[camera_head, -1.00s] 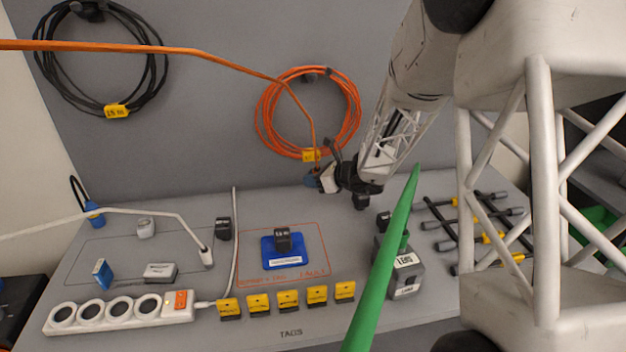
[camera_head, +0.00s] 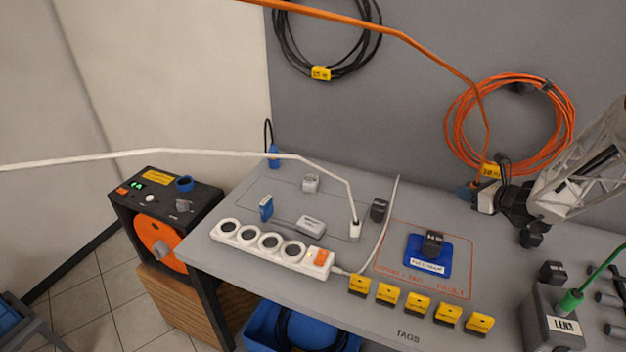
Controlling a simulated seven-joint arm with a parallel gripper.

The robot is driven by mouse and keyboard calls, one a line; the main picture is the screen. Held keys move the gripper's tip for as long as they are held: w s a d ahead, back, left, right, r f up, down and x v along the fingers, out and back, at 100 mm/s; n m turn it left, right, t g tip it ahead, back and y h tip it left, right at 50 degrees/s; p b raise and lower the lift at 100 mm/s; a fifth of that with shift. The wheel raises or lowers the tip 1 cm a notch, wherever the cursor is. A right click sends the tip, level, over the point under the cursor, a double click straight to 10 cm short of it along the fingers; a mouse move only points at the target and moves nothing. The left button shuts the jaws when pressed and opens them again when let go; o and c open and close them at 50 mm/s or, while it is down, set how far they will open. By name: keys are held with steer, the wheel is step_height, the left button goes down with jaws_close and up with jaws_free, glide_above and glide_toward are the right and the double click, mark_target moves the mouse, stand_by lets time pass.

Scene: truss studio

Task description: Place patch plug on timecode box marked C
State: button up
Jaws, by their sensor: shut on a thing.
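My gripper (camera_head: 482,198) is at the right, above the back of the bench and just below the orange coil. The plug is in the air, clear of any box. I cannot make out a letter C on any box. A grey box (camera_head: 545,312) at the lower right bears a label that seems to read LENS and has a green plug (camera_head: 570,302) in its top.
A small black block (camera_head: 433,243) stands on a blue mat (camera_head: 428,268) inside a red outline. A white power strip (camera_head: 270,246), several yellow tags (camera_head: 417,304) and small adapters lie left and front. A white cable (camera_head: 230,156) crosses the left. A black unit with an orange disc (camera_head: 155,240) stands left.

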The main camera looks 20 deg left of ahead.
steer(key=s+a+n+g, duration=0.1)
steer(key=a, duration=0.6)
steer(key=s+a+n+g+y, duration=0.1)
steer(key=s+a, duration=0.1)
steer(key=a, duration=0.5)
steer(key=s+a+n+g, duration=0.1)
steer(key=a+g, duration=0.1)
steer(key=a, duration=0.5)
steer(key=shift+s+a+f+n+y, duration=0.15)
steer(key=shift+s+f+n+y, duration=0.15)
steer(key=shift+n+y, duration=0.1)
steer(key=s+a+n+g, duration=0.1)
steer(key=s+a, duration=0.3)
steer(key=a, duration=0.4)
steer(key=s+a+n+g, duration=0.2)
steer(key=s+a, duration=0.3)
steer(key=a, duration=0.3)
steer(key=shift+a+f+g, duration=0.25)
steer(key=shift+a+g, duration=0.15)
steer(key=shift+w, duration=0.1)
glide_above(307, 178)
steer(key=shift+a+f, duration=0.1)
steer(key=shift+f, duration=0.65)
steer(key=shift+f, duration=1.8)
steer(key=shift+f, duration=0.15)
